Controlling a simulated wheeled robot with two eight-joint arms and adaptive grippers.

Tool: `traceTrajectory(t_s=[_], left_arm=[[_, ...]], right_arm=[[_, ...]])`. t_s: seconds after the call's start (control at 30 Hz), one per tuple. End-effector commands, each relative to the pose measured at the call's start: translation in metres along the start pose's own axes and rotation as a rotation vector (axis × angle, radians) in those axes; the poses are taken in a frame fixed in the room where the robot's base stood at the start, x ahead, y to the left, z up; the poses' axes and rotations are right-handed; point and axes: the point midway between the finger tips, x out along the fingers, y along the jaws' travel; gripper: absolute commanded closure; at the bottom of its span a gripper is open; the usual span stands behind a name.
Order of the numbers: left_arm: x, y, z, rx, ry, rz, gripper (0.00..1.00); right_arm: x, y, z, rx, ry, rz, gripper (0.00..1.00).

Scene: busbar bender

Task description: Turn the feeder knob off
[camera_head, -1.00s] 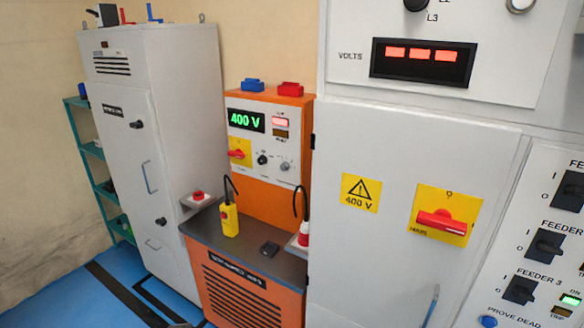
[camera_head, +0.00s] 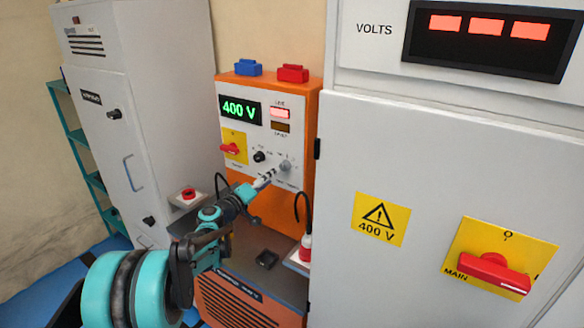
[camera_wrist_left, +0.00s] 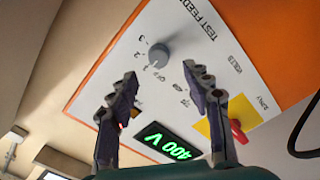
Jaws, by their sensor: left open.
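The grey feeder knob (camera_head: 285,166) is at the lower right of the white panel on the orange test unit (camera_head: 310,110). In the left wrist view the grey knob (camera_wrist_left: 159,52) shows beside the "TEST FEED..." lettering and a numbered dial with an off mark. I cannot tell its setting for sure. My left gripper (camera_head: 266,180) is just in front of and below the knob, apart from it. Its two fingers (camera_wrist_left: 150,88) are spread and empty, with the knob beyond the gap between them. The display (camera_head: 240,108) reads 400 V. My right gripper is not in view.
A black knob (camera_head: 259,156) and a red switch (camera_head: 232,149) on a yellow plate are left of the grey knob. The grey cabinet (camera_head: 350,270) with a red main switch (camera_head: 488,272) is further right.

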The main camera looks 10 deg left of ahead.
Motion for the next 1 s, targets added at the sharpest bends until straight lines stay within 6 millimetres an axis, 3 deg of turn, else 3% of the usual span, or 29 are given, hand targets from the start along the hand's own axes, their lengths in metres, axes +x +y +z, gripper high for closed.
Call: traceTrajectory(t_s=[0.4, 0.8, 1.0], left_arm=[[0.063, 0.000, 0.002, 0.000, -0.003, 0.001, 0.51], [0.072, 0.001, 0.001, 0.000, -0.003, 0.000, 0.51], [0.072, 0.001, 0.001, 0.000, -0.003, 0.000, 1.00]], right_arm=[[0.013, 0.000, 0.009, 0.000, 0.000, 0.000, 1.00], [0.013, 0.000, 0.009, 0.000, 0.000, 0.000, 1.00], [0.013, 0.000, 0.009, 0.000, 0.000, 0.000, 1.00]])
